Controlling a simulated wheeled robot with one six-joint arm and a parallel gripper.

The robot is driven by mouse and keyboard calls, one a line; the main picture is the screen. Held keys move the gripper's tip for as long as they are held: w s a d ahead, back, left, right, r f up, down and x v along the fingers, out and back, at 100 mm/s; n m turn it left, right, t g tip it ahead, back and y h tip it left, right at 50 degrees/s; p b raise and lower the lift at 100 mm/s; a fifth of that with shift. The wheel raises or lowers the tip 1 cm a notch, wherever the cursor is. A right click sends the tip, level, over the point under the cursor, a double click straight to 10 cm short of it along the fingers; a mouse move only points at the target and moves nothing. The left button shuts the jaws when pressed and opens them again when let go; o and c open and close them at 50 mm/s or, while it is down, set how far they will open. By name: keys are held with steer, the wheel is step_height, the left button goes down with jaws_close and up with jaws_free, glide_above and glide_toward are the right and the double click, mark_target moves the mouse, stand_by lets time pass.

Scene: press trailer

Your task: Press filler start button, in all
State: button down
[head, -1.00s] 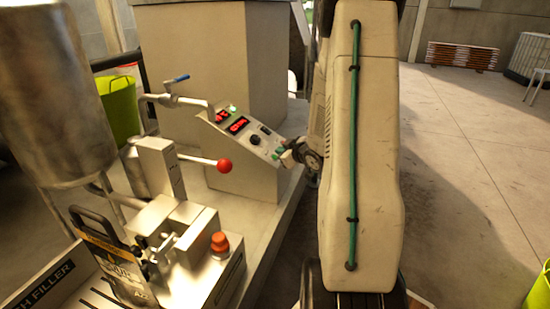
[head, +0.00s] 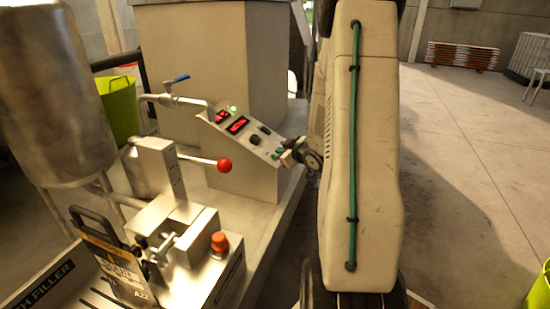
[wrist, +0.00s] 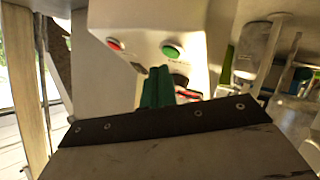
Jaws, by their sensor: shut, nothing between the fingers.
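The filler's control panel (head: 238,130) is a sloped light box with red lit displays, a black knob and buttons at its lower end. In the wrist view a green button (wrist: 173,51) and a red button (wrist: 116,44) sit on its pale face. My gripper (wrist: 158,88) has green fingers pressed together with nothing between them. In the wrist picture its fingertips lie just below and left of the green button and do not cover it. I cannot tell the gap in depth. In the head view my gripper (head: 284,153) is at the panel's lower right end, partly hidden.
A lever with a red ball (head: 224,165) sticks out left of the panel. An orange-red knob (head: 220,242) and a pouch (head: 124,273) are on the filler nearer me. A steel tank (head: 62,95) stands left. The floor at right (head: 460,170) is largely open.

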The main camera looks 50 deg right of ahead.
steer(key=shift+w+a+f, duration=0.1)
steer(key=shift+w+f, duration=0.1)
steer(key=shift+f, duration=0.2)
steer(key=shift+w+f, duration=0.15)
steer(key=shift+f, duration=0.2)
stand_by(0.7)
steer(key=shift+r, duration=0.1)
steer(key=shift+s+r, duration=0.3)
steer(key=shift+r, duration=0.35)
steer(key=r, duration=0.1)
steer(key=s+r, duration=0.1)
steer(key=r, duration=0.1)
steer(key=s+d+r, duration=0.1)
steer(key=shift+s+r, duration=0.1)
steer(key=shift+r, duration=0.1)
stand_by(0.4)
stand_by(0.7)
